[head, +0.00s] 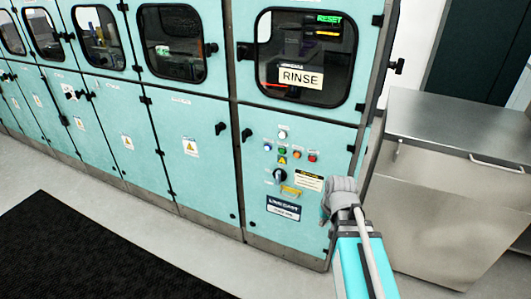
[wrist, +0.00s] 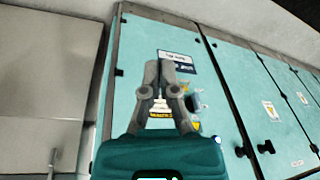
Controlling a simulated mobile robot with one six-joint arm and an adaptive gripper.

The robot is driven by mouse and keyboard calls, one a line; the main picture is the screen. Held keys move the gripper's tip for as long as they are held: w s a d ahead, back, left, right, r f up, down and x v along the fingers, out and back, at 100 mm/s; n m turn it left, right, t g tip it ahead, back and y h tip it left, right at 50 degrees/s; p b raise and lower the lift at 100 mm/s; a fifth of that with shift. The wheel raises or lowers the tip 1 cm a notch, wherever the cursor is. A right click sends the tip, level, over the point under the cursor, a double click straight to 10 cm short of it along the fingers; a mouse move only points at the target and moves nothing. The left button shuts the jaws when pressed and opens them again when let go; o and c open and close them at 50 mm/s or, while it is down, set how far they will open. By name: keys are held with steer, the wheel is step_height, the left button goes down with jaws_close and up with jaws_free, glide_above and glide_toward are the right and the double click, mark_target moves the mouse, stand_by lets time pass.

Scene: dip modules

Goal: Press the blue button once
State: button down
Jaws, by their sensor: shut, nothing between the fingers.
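The blue button (head: 267,147) is the leftmost in a row of small coloured buttons on the turquoise RINSE cabinet's front panel. In the wrist view a small blue spot (wrist: 217,140), which looks like this button, shows right of my gripper's body. My gripper (head: 341,190) is at the cabinet's lower right, to the right of and below the buttons. The wrist view shows its two fingers (wrist: 167,66) together and empty, in front of the lower label. I cannot tell how far the fingertips are from the panel.
Beside the blue button are a green button (head: 282,151), an orange one (head: 297,155) and a red one (head: 312,157). A white button (head: 283,134) is above. A black knob (head: 279,175) is below. A steel bench (head: 440,125) stands right. A black mat (head: 90,255) lies on the floor.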

mark_target(268, 147)
steer(key=w+a+m+t+y+b, duration=0.1)
steer(key=w+a+t+y+b, duration=0.2)
steer(key=w+a, duration=0.9)
steer(key=w+a+f+m+t+y+b, duration=0.1)
steer(key=w+a+t+y+b, duration=0.1)
steer(key=w+a+t+b, duration=0.8)
steer(key=w+a+b, duration=0.2)
steer(key=w+a, duration=0.1)
steer(key=w, duration=0.5)
steer(key=shift+m+y+b, duration=0.3)
steer(key=shift+m+y, duration=0.1)
steer(key=shift+w, duration=0.15)
steer(key=shift+w+d, duration=0.45)
steer(key=shift+w, duration=0.9)
steer(key=shift+w+d, duration=0.5)
steer(key=shift+w, duration=0.8)
steer(key=shift+w+d, duration=0.45)
steer(key=shift+w, duration=0.9)
